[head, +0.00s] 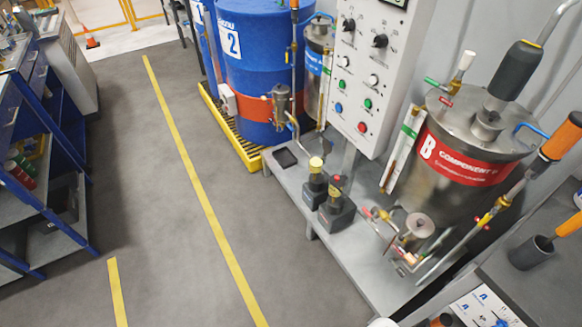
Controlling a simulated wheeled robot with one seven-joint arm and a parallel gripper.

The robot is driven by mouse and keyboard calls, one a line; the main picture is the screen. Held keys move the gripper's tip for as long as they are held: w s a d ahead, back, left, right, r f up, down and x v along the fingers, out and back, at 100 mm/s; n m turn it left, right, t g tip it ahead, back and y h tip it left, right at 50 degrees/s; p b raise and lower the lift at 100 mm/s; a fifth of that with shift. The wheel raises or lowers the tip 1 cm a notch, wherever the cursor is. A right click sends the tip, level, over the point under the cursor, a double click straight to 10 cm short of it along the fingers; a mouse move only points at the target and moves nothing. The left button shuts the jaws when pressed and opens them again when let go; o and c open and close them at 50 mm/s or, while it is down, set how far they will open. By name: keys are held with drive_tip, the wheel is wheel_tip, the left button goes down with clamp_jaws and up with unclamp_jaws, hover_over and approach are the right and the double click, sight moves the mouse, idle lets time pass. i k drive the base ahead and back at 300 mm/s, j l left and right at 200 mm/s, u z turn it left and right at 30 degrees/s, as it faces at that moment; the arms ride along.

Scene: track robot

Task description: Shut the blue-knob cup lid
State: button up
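I cannot make out a cup lid with a blue knob for certain. A small metal cup-like part (281,97) hangs in the pipework in front of the blue drum (245,60). Another small metal cylinder (418,226) sits low in front of the steel tank marked B (430,185). Whether either has a lid, open or shut, is too small to tell. A blue handle (527,128) shows at the right of tank B's top. My gripper is not in view.
A control panel (365,75) stands between the drum and tank B. Two dark pump-like units (337,213) stand on the grey bench (295,190). A dark worktop (530,290) fills the lower right. Blue shelving (50,150) is left. The floor between (190,220) is clear.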

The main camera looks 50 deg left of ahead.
sight(326, 146)
drive_tip(key=u, duration=0.4)
drive_tip(key=i+j+u, duration=0.1)
drive_tip(key=u, duration=0.35)
drive_tip(key=i+u, duration=0.15)
drive_tip(key=u, duration=0.65)
drive_tip(key=i+l+u, duration=0.15)
drive_tip(key=i, duration=0.15)
drive_tip(key=j+z, duration=0.1)
drive_tip(key=j, duration=0.8)
drive_tip(key=i+j+z, duration=0.1)
drive_tip(key=i+j, duration=0.25)
drive_tip(key=i, duration=0.2)
drive_tip(key=i+j+z, duration=0.1)
drive_tip(key=i+j, duration=0.35)
drive_tip(key=i, duration=0.05)
